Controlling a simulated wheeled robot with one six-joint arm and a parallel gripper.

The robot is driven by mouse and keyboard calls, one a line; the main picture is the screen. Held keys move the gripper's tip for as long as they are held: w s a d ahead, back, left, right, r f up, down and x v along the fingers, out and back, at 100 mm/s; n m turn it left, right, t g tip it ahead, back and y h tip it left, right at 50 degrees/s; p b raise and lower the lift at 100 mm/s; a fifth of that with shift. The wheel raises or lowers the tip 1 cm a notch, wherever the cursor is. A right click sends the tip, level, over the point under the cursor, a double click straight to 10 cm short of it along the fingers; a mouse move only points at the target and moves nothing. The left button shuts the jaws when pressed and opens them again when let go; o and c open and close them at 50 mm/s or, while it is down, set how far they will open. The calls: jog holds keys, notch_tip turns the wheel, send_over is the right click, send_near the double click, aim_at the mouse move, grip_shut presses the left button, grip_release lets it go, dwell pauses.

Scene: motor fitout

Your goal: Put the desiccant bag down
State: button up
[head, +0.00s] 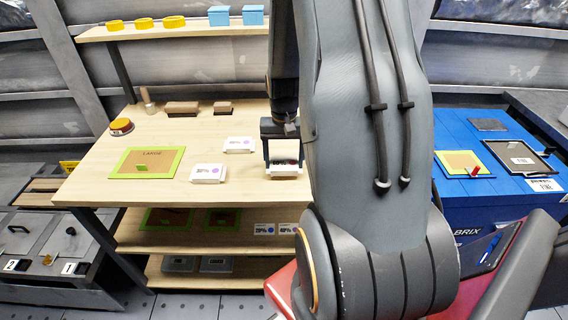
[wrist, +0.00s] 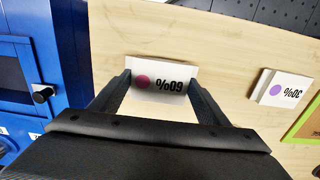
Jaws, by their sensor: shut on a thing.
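A white, flat, block-like desiccant bag (wrist: 172,72) marked 60% with a pink dot sits between the two fingers of my gripper (wrist: 158,88) in the wrist view. My gripper is shut on it. In the head view my gripper (head: 284,160) points down at the right part of the wooden bench, and the white bag (head: 284,172) shows at its fingertips. The bag is at or just above the bench top (head: 190,133); I cannot tell whether it touches. My arm hides the bench to its right.
Two similar white bags lie left of my gripper, one behind (head: 239,145) and one in front (head: 208,173). A green-edged mat (head: 146,175) marked LARGE lies further left. A blue cabinet (head: 486,205) stands at right. Bare bench lies between the mat and the back items.

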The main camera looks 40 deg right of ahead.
aim_at(284, 163)
jog(key=shift+f, duration=0.85)
jog(key=o, duration=1.2)
jog(key=shift+f, duration=0.1)
jog(key=shift+c, duration=0.2)
notch_tip(284, 163, up, 11)
jog(key=b, duration=0.2)
jog(key=s+a+n, duration=0.3)
jog(key=s+a, duration=0.1)
jog(key=a, duration=0.7)
jog(key=s+a+n, duration=0.4)
jog(key=a, duration=0.6)
jog(key=shift+a+r+t, duration=0.25)
jog(key=shift+a+t, duration=0.15)
jog(key=shift+s, duration=0.1)
